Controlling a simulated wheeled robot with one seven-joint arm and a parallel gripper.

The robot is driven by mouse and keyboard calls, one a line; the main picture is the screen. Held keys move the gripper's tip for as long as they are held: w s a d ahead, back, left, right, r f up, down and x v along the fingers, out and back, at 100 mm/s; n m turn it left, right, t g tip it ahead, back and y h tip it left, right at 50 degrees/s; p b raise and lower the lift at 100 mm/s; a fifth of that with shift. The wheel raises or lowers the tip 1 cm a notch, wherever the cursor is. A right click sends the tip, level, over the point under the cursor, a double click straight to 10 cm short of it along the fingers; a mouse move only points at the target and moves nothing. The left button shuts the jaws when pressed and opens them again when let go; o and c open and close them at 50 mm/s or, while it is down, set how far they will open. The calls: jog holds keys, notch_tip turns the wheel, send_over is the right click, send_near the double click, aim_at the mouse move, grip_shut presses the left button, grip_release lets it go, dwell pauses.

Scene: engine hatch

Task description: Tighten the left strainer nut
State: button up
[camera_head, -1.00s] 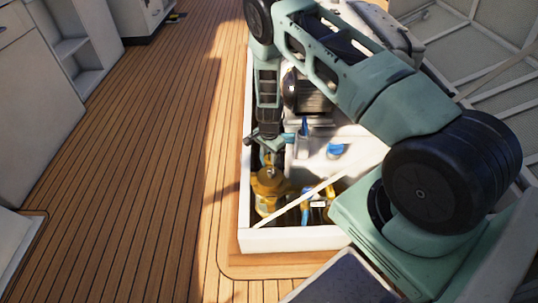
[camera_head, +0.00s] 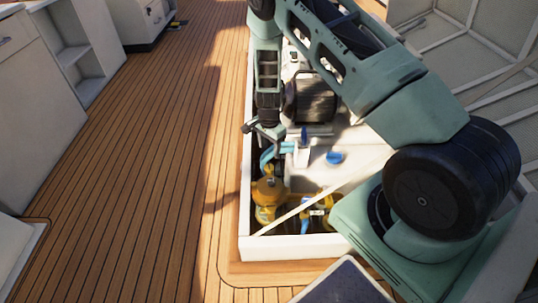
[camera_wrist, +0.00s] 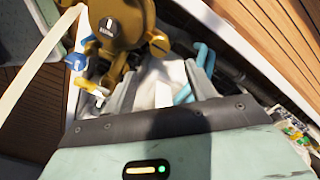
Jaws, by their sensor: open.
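The left strainer (camera_head: 267,203) is a gold-bronze housing in the near left corner of the open engine hatch. Its rounded top faces up in the head view. In the wrist view a bronze body (camera_wrist: 122,18) fills the upper left, with a small pale nut-like piece (camera_wrist: 107,26) on its face. My gripper (camera_head: 266,140) hangs above and slightly beyond the strainer, apart from it. In the wrist view my gripper (camera_wrist: 163,88) has its grey fingers spread, with nothing held between them. The exact fingertips are hard to make out in the head view.
The white hatch rim (camera_head: 290,247) surrounds the strainer closely at left and front. A pale diagonal strip (camera_head: 318,203) crosses the near corner. More bronze fittings with blue handles lie to the right. Light-blue hoses (camera_wrist: 204,62) run beside the fingers. The wooden deck (camera_head: 140,150) at left is clear.

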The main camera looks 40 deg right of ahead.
notch_tip(320, 180, up, 8)
jog(key=p, duration=0.1)
jog(key=shift+f, duration=0.15)
dwell(0.5)
jog(key=s+a+r+n+y, duration=0.1)
jog(key=s+a+r+n, duration=0.35)
jog(key=a+r, duration=0.45)
jog(key=s+a+r+n+y, duration=0.1)
jog(key=s+a+r+n, duration=0.5)
jog(key=a, duration=0.5)
jog(key=s+a+r+n, duration=0.2)
jog(key=s+r+n, duration=0.25)
jog(key=s, duration=0.25)
jog(key=s+a+r+n+h+p, duration=0.1)
jog(key=s+a+r+n, duration=0.1)
jog(key=s+r+n, duration=0.4)
jog(key=s+a+r+n, duration=0.2)
jog(key=s+n, duration=0.1)
jog(key=s, duration=0.5)
notch_tip(320, 180, up, 21)
jog(key=p, duration=2.1)
jog(key=shift+w+f, duration=0.2)
jog(key=shift+w, duration=0.15)
